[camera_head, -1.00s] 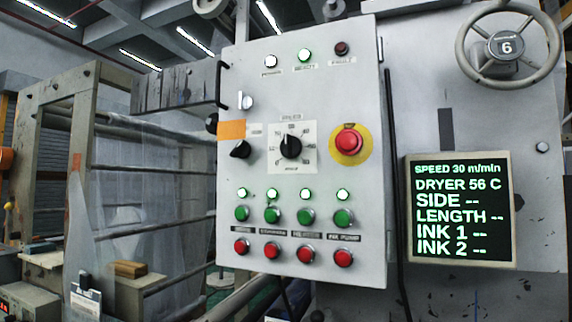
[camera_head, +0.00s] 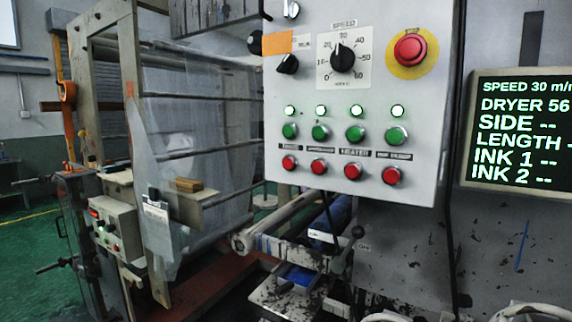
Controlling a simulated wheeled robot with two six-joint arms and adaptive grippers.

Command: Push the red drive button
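The grey control panel (camera_head: 432,150) fills the upper middle of the head view. Its bottom row holds several red buttons, and the leftmost red button (camera_head: 289,162) sits under a small label too blurred to read. The other red buttons are the second (camera_head: 318,167), the third (camera_head: 352,171) under a label reading HEATER, and the rightmost (camera_head: 391,175). Which one is the drive button I cannot read. Green buttons (camera_head: 290,131) sit above them, with lit lamps (camera_head: 289,111) over those. I see neither of my grippers, and nothing touches the buttons.
A large red emergency stop (camera_head: 410,49) and a speed dial (camera_head: 343,57) are higher on the panel. The display (camera_head: 520,130) at right reads speed 30. Rollers and a frame (camera_head: 137,100) with clear film stand at left. Green floor (camera_head: 35,225) is open at far left.

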